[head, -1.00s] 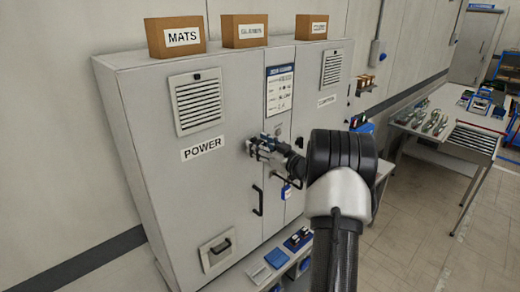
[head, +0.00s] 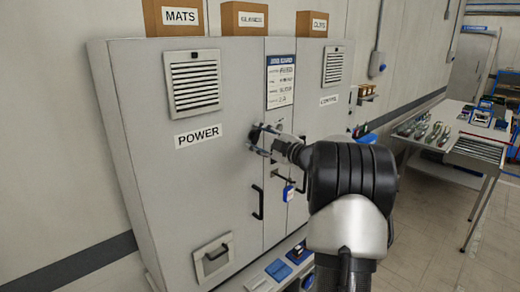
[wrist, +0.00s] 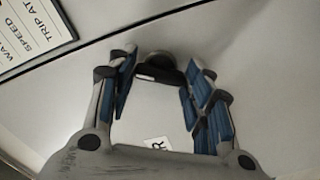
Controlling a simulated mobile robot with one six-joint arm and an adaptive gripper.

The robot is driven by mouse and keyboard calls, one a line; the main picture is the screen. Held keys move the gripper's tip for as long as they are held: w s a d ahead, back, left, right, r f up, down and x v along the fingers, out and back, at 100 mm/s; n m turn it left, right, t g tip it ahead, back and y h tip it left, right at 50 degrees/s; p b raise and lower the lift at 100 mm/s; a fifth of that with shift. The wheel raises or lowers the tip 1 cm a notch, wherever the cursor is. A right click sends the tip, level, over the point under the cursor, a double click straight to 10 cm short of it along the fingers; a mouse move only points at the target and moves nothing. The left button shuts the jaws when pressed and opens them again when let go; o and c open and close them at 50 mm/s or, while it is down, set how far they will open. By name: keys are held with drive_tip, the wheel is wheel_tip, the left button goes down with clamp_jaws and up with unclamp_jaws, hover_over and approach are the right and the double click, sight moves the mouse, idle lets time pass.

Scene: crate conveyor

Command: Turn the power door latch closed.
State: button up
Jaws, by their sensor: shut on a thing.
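The power door (head: 190,170) is the grey left door of the cabinet, marked by the POWER label (head: 198,136), and it looks shut. My gripper (head: 256,137) is at the door's right edge, right of that label. In the wrist view, the blue-padded fingers of my gripper (wrist: 160,68) stand on both sides of the dark, round-ended latch (wrist: 157,66) and are shut on it. A small label with an R (wrist: 157,143) lies below it. My gripper hides most of the latch in the head view, and its exact angle is hard to tell.
A door handle (head: 257,202) and a blue padlock-like tag (head: 289,193) are below my gripper. Boxes, one marked MATS (head: 178,16), stand on the cabinet. A notice (head: 281,81) hangs on the middle panel. A workbench (head: 455,140) stands at the right, with open floor before it.

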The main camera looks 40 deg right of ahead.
drive_tip(key=n+b, duration=0.3)
drive_tip(key=shift+f, duration=0.2)
drive_tip(key=shift+r+n+b, duration=0.1)
drive_tip(key=shift+n+b, duration=1.05)
drive_tip(key=shift+n, duration=0.55)
drive_tip(key=o, duration=1)
drive_tip(key=shift+o, duration=0.2)
drive_tip(key=s, duration=1.2)
drive_tip(key=shift+a+r, duration=0.1)
